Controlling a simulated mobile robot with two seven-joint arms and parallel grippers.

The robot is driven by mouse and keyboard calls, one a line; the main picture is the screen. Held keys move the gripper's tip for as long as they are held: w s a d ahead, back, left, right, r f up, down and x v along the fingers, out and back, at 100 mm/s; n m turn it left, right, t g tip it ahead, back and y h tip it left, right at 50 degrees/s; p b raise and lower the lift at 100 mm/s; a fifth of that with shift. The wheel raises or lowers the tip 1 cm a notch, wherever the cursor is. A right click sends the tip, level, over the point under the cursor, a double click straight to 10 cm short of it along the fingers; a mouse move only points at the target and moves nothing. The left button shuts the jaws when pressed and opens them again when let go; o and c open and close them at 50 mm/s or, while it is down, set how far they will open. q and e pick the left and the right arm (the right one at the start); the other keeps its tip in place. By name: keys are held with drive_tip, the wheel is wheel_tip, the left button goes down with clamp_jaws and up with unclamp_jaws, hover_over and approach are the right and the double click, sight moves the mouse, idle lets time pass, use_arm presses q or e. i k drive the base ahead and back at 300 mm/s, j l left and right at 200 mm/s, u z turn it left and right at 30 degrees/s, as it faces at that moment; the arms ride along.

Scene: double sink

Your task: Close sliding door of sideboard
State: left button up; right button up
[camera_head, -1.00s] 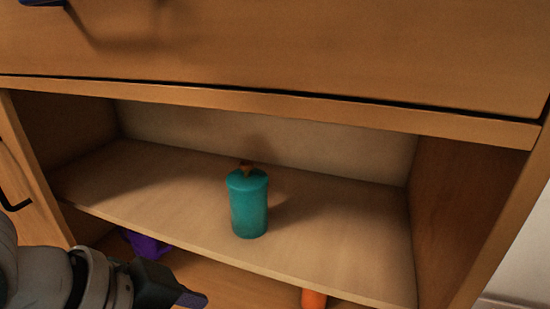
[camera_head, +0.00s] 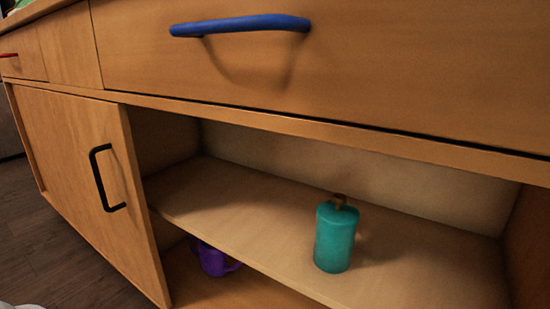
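The sideboard's wooden sliding door (camera_head: 75,160) stands at the left and covers the left part of the front. It has a black bar handle (camera_head: 103,180) near its right edge. To the right of the door the compartment is open, and its shelf (camera_head: 240,215) shows. A teal bottle (camera_head: 336,238) stands upright on the shelf. A purple mug (camera_head: 212,260) is on the bottom board below the shelf. Neither gripper can be made out in the head view. A small pale shape shows at the bottom left corner, too little to identify.
A drawer above the opening has a blue bar handle (camera_head: 240,25) that sticks out. Another drawer at the far left has a red handle (camera_head: 9,55). Dark wooden floor (camera_head: 45,250) lies clear in front of the door at the lower left.

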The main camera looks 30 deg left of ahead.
sight(84, 146)
drive_tip(key=u, duration=0.4)
drive_tip(key=k+j+u, duration=0.1)
drive_tip(key=u, duration=0.3)
drive_tip(key=j+u, duration=0.2)
drive_tip(key=u, duration=0.2)
drive_tip(key=k+j+u, duration=0.1)
drive_tip(key=u, duration=0.3)
drive_tip(key=j+u, duration=0.15)
drive_tip(key=u, duration=0.3)
